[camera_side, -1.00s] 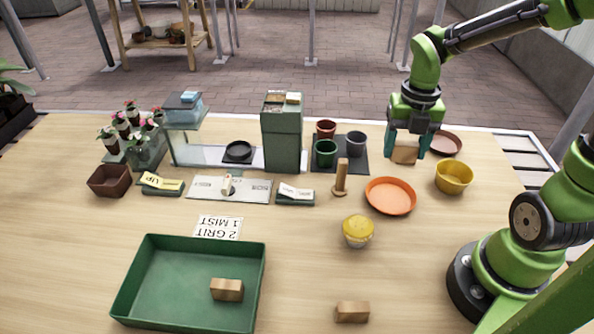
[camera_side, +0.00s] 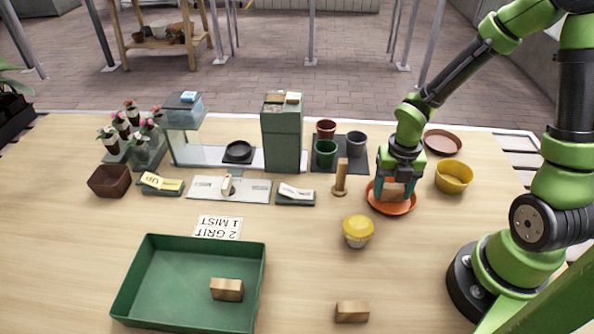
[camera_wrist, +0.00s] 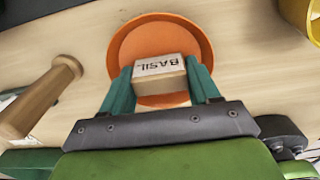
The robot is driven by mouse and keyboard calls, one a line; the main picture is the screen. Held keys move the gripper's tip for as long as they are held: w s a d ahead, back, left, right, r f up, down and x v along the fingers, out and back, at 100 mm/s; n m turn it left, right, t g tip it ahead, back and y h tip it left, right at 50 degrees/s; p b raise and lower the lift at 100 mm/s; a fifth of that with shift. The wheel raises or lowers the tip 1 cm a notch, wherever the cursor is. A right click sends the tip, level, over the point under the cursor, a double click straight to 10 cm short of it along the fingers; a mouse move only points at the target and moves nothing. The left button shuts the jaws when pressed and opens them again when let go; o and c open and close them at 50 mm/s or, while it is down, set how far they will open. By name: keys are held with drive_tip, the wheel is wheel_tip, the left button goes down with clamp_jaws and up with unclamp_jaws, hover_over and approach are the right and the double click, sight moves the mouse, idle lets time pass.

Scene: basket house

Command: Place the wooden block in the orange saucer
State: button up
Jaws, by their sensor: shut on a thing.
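My gripper (camera_side: 396,187) is shut on a wooden block (camera_side: 392,192) and holds it over the orange saucer (camera_side: 405,208). In the wrist view the block (camera_wrist: 160,67) sits between my two teal fingers (camera_wrist: 160,85) and bears the word BASIL. The orange saucer's rim (camera_wrist: 125,42) shows around it there. I cannot tell whether the block touches the saucer. A second wooden block (camera_side: 227,290) lies in the green tray (camera_side: 160,288), and a third block (camera_side: 352,312) lies on the table at the front.
A yellow pot (camera_side: 453,177) stands right of the saucer, and a brown saucer (camera_side: 443,142) lies behind. A wooden dibber (camera_side: 341,178) stands to the left. A yellow-lidded jar (camera_side: 358,230) is in front. The table's middle front is mostly clear.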

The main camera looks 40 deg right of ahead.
drive_tip(key=shift+f, duration=0.1)
drive_tip(key=o, duration=0.8)
drive_tip(key=shift+c, duration=0.2)
wheel_tip(320, 180, up, 12)
wheel_tip(320, 180, up, 6)
drive_tip(key=m+t, duration=0.3)
drive_tip(key=m, duration=1.2)
hover_over(393, 186)
drive_tip(key=s+a, duration=0.1)
drive_tip(key=a, duration=0.2)
drive_tip(key=s+a+r+m+t+y, duration=0.1)
drive_tip(key=a+r+m+t, duration=0.1)
drive_tip(key=m, duration=0.6)
drive_tip(key=s+a+r+m+t+y, duration=0.1)
drive_tip(key=s+r+m+t, duration=0.1)
drive_tip(key=m, duration=0.6)
drive_tip(key=shift+a+r, duration=0.4)
drive_tip(key=shift+r, duration=0.4)
